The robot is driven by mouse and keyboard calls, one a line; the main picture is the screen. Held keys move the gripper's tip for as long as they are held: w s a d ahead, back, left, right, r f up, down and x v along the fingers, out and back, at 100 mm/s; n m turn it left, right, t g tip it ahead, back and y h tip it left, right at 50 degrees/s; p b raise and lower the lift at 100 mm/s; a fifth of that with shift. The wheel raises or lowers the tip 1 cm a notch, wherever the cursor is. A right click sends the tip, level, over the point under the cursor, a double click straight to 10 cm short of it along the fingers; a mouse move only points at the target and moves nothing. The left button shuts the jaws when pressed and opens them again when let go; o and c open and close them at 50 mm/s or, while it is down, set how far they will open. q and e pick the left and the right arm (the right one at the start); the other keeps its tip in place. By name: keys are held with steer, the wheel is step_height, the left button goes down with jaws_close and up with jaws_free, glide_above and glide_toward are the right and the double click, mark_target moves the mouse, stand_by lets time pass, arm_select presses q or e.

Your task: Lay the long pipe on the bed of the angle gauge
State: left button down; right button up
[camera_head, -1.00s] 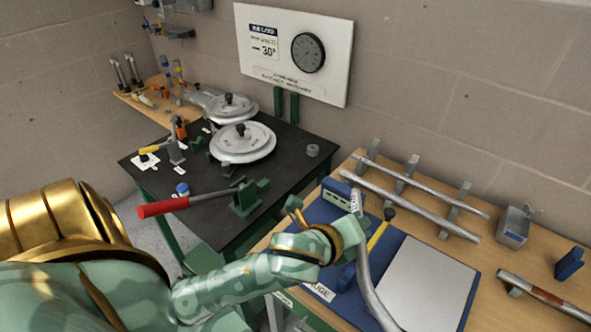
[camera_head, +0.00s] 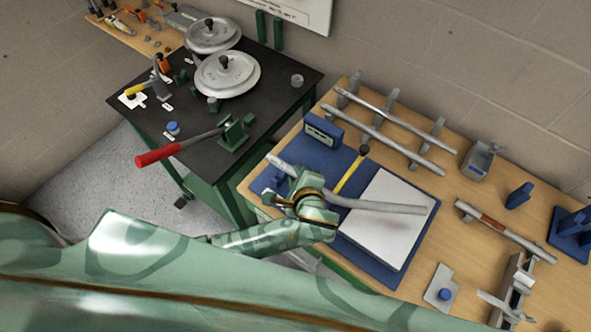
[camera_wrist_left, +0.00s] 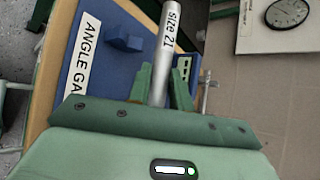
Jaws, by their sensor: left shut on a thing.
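My left gripper (camera_head: 306,184) is shut on a long grey pipe (camera_head: 374,206) with a bend in it. The pipe's right part extends over the white plate of the blue angle gauge (camera_head: 386,276); its other end (camera_head: 277,162) points up-left. In the left wrist view the pipe (camera_wrist_left: 160,62), marked "size 21", runs between the green fingers (camera_wrist_left: 158,88). The gauge's lettered label (camera_wrist_left: 84,52) is partly cut off there. The gauge has a yellow arm (camera_head: 351,174) and a blue display box (camera_head: 323,130). I cannot tell whether the pipe touches the gauge. My right gripper is out of view.
Two straight pipes (camera_head: 385,138) lie on grey supports behind the gauge. A grey metal box (camera_head: 478,160), a pipe with a red-brown band (camera_head: 503,232) and blue stands (camera_head: 573,234) are to the right. A black-topped table with a red-handled lever (camera_head: 165,154) is at left.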

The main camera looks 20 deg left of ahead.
arm_select(q)
steer(key=shift+f, duration=0.1)
steer(key=shift+s+f+b, duration=0.15)
steer(key=shift+f+b, duration=0.9)
steer(key=shift+f, duration=0.85)
steer(key=c, duration=1.2)
jaws_free()
